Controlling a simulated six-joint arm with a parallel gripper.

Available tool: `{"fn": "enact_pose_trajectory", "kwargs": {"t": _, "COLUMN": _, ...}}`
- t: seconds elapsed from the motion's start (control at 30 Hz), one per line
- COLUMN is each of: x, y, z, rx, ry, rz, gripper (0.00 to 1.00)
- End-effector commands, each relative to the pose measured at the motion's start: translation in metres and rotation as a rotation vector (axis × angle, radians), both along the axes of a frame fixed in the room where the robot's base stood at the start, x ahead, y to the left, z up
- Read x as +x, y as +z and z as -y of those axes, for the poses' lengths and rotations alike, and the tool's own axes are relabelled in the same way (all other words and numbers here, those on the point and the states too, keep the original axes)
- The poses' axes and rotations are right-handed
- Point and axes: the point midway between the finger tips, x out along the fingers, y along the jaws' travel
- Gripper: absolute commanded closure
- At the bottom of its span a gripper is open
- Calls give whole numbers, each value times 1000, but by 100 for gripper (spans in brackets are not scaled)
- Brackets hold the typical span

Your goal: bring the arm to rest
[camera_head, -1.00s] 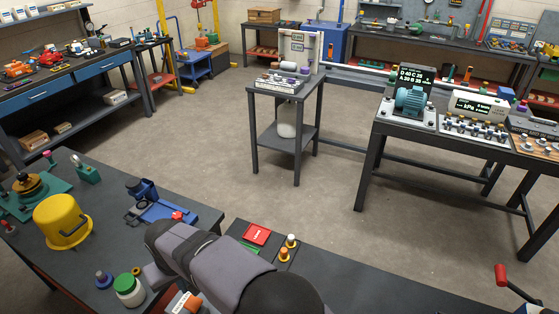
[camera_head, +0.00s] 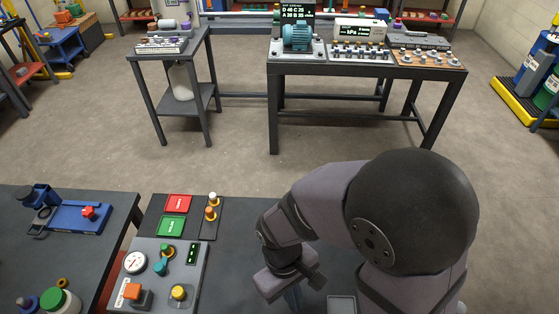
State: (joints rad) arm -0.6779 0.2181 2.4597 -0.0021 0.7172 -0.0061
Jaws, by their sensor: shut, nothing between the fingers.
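My gripper (camera_head: 292,296) points down over the dark bench at the bottom of the head view. Its fingers are shut with nothing between them, and their tips are partly cut off by the lower edge. My arm is bent, with a large dark rounded joint to the right of the gripper. A red tag plate (camera_head: 178,204) and a green tag plate (camera_head: 170,226) lie on the bench to the left, apart from the gripper. A teal motor (camera_head: 297,37) stands on the far table.
A control panel (camera_head: 143,262) with a gauge and knobs is left of my gripper. Two small capped posts (camera_head: 211,206) stand behind it. A blue vise-like fixture (camera_head: 80,217) is on the left bench. Open floor lies between the bench and the far table (camera_head: 330,72).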

Motion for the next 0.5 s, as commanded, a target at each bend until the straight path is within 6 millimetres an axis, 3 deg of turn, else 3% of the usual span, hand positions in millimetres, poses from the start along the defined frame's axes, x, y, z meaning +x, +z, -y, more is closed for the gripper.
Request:
{"fn": "enact_pose_trajectory", "kwargs": {"t": 0.1, "x": 9, "y": 14, "z": 38, "rx": 29, "ry": -189, "rz": 43, "gripper": 100}}
{"fn": "enact_pose_trajectory", "kwargs": {"t": 0.3, "x": 46, "y": 39, "z": 80, "rx": 85, "ry": -453, "rz": 174, "gripper": 100}}
{"fn": "enact_pose_trajectory", "kwargs": {"t": 0.5, "x": 62, "y": 51, "z": 114, "rx": 94, "ry": -618, "rz": 241, "gripper": 100}}
